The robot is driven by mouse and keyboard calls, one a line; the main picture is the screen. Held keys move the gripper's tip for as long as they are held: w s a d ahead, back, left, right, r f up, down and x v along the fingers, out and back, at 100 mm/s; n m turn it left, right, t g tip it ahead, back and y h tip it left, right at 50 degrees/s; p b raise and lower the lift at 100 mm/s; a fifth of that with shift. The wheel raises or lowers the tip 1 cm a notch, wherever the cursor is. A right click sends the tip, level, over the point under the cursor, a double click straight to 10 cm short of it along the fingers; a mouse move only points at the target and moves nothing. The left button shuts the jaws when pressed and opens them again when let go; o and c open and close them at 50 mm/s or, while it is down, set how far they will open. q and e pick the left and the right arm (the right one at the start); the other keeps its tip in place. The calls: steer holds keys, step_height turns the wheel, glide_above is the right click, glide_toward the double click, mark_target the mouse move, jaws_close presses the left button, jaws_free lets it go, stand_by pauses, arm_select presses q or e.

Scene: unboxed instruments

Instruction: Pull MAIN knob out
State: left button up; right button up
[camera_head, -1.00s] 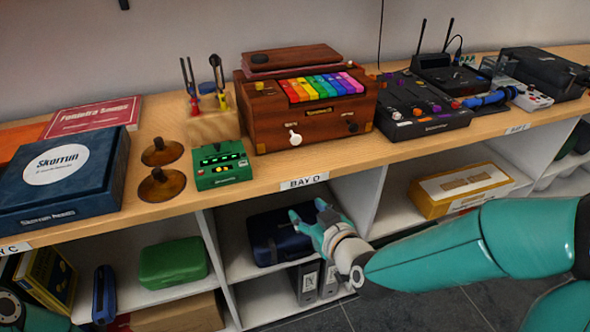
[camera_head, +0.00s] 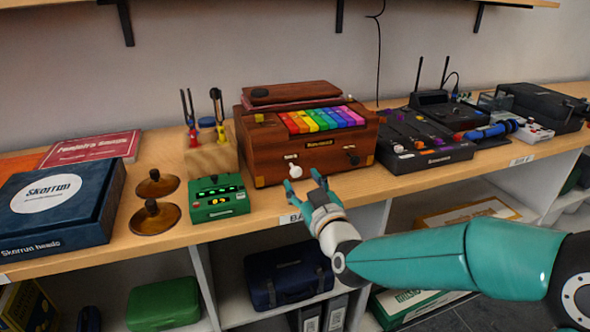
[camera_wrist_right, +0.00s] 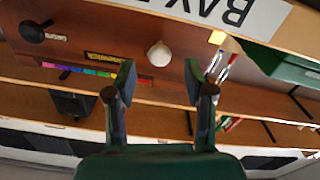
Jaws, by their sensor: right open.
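The wooden box with rainbow keys (camera_head: 310,150) stands on the shelf top. A white knob (camera_head: 294,170) is at the left of its front and a black knob (camera_head: 351,155) at the right. Both also show in the right wrist view, white knob (camera_wrist_right: 159,54) and black knob (camera_wrist_right: 33,32). I cannot read which is marked MAIN. My right gripper (camera_head: 304,179) is open and empty in front of the box, close to the white knob. In the wrist view the white knob lies between and beyond the open fingers (camera_wrist_right: 160,88), apart from them. My left gripper is out of view.
A green device (camera_head: 220,197) and a wooden block with tuning forks (camera_head: 210,158) stand left of the box. A black mixer (camera_head: 425,150) stands to its right. The shelf's front edge, with a bay label (camera_head: 292,219), runs below my gripper.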

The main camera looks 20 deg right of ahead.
mark_target(297, 173)
steer(key=shift+w+a, duration=0.1)
steer(key=shift+w, duration=2.6)
jaws_close()
